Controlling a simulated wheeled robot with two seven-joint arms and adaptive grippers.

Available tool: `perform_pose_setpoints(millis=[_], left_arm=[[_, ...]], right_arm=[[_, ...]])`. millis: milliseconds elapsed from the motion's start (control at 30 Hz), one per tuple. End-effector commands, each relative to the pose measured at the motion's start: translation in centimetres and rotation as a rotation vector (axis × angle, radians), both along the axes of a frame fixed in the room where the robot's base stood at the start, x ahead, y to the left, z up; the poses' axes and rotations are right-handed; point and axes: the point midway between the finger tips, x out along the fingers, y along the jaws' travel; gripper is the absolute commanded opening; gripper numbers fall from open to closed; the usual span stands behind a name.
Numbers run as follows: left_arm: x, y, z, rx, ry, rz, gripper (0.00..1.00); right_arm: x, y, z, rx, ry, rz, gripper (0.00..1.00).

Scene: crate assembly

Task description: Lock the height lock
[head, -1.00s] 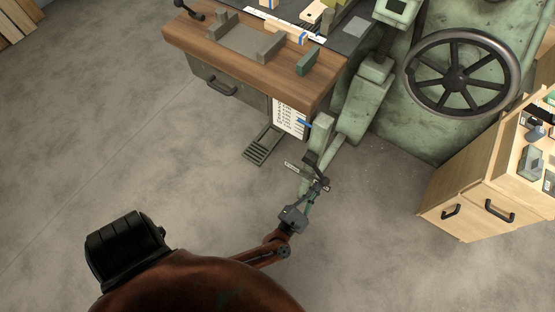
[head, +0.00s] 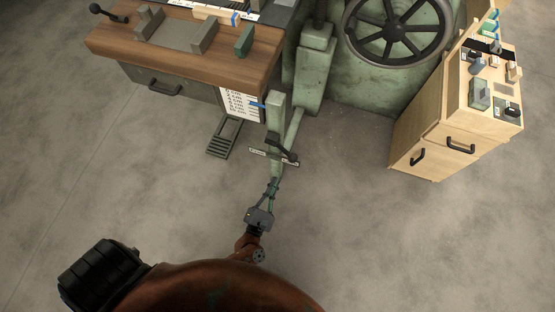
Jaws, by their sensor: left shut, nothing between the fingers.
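The height lock is a small black lever (head: 283,150) on the lower part of the green machine post, in front of the worktable. Its arm slants down to the right, over a narrow white label plate (head: 259,151) whose text is too small to read. My left gripper (head: 273,182) is just below the lever, shut and empty. My right gripper is not in view.
A wooden worktable (head: 185,45) with a drawer and a white chart (head: 240,104) stands behind. A green foot pedal (head: 223,138) is left of the post. A handwheel (head: 397,28) and a wooden cabinet (head: 433,145) are at right. The floor around my arm is clear.

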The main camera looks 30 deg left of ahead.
Motion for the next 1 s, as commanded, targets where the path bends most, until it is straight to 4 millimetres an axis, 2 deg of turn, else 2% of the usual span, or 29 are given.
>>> perform_pose_setpoints(millis=[100, 300, 1000], left_arm=[[-1.9, -0.3, 0.0, 0.001, -0.001, -0.001, 0.0], [-3.7, -0.7, -0.3, 0.0, -0.001, 0.001, 0.0], [-3.8, -0.8, -0.3, 0.012, 0.005, -0.008, 0.0]], right_arm=[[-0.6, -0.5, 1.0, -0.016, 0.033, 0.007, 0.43], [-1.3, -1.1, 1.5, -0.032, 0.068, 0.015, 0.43], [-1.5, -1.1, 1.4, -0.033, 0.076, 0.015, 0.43]])
